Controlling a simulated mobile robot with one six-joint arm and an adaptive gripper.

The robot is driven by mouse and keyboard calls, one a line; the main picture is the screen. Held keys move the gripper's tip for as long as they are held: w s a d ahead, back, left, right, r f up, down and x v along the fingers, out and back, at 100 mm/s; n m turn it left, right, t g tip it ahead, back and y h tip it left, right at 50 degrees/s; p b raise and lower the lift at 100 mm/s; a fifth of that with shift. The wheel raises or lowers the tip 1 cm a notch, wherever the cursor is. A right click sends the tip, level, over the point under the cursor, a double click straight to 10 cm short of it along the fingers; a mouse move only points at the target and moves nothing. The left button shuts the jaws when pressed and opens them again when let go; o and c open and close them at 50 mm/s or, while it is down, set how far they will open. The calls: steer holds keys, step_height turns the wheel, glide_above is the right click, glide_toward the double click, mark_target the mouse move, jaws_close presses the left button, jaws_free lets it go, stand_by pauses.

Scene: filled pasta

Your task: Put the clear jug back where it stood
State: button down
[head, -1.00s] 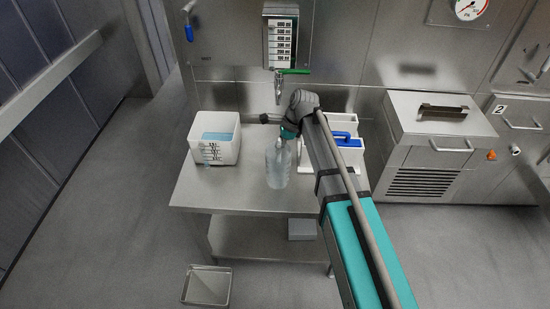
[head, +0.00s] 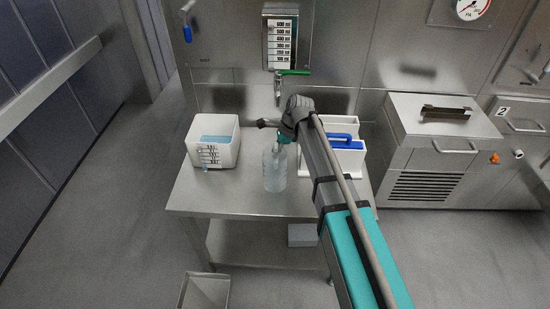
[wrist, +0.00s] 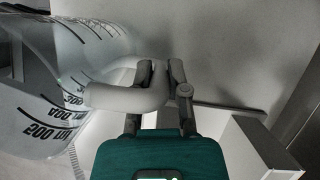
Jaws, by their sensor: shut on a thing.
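The clear jug (head: 275,171) with a black scale is over the steel table, left of the white caddy, and looks upright in the head view. I cannot tell whether its base touches the table. My gripper is shut on the jug's pale handle (wrist: 125,98), with its fingertips (wrist: 161,72) around the handle in the wrist view. The jug body (wrist: 55,85) fills the left of the wrist view. In the head view my arm comes in from the lower right and its wrist hides the jug's top.
The steel table (head: 235,205) holds a white bin (head: 229,154) at left and a white caddy with a blue handle (head: 343,146) close to the right. A tap with a green lever (head: 293,72) hangs behind, above the jug. The table's front left is clear.

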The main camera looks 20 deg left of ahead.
steer(key=shift+f+b, duration=0.95)
steer(key=shift+f, duration=0.35)
steer(key=shift+f, duration=0.15)
steer(key=c, duration=0.6)
jaws_free()
steer(key=shift+c, duration=0.2)
steer(key=shift+r, duration=0.25)
steer(key=p+v, duration=1.1)
steer(key=v, duration=0.1)
